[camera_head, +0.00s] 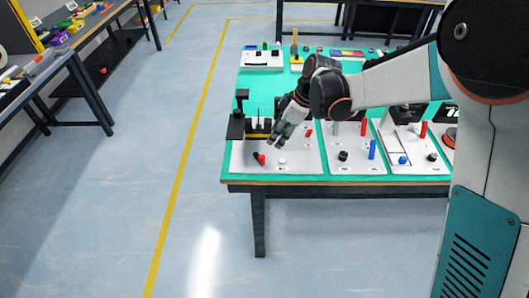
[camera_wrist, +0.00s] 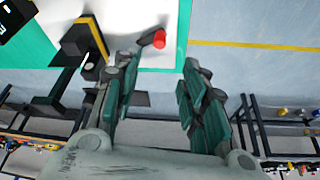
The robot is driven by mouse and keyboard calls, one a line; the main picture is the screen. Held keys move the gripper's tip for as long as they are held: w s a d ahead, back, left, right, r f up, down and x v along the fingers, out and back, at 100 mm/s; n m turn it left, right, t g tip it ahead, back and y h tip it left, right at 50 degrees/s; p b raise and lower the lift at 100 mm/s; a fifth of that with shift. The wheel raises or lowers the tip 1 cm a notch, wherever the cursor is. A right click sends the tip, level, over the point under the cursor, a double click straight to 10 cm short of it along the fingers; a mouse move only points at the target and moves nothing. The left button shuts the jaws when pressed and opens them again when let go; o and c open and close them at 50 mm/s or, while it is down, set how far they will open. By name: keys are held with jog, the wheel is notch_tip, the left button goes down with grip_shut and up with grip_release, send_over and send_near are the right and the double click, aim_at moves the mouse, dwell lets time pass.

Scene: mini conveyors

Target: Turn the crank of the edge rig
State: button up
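The edge rig (camera_head: 305,162) is the leftmost white panel at the front of the teal table. Its crank is a short black arm with a red knob (camera_head: 261,159) near the panel's front left corner. In the wrist view the red knob (camera_wrist: 159,40) shows just beyond the fingertips, roughly between them across the picture. My gripper (camera_head: 274,138) is above the panel, behind and a little right of the knob, pointing down and left. In the wrist view my gripper (camera_wrist: 158,66) has its fingers wide apart with nothing between them. No contact with the crank shows.
A black stand (camera_head: 236,124) with a yellow-striped part rises at the panel's back left, close to my gripper. A white knob (camera_head: 281,161) sits right of the crank. More panels with a blue handle (camera_head: 372,149) and a red handle (camera_head: 423,130) stand to the right.

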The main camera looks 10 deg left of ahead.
aim_at(263, 156)
jog(key=b+x, duration=0.3)
jog(key=x, duration=1)
jog(key=shift+w+d+b, duration=0.1)
jog(key=shift+b, duration=0.3)
jog(key=shift+c, duration=0.5)
grip_shut()
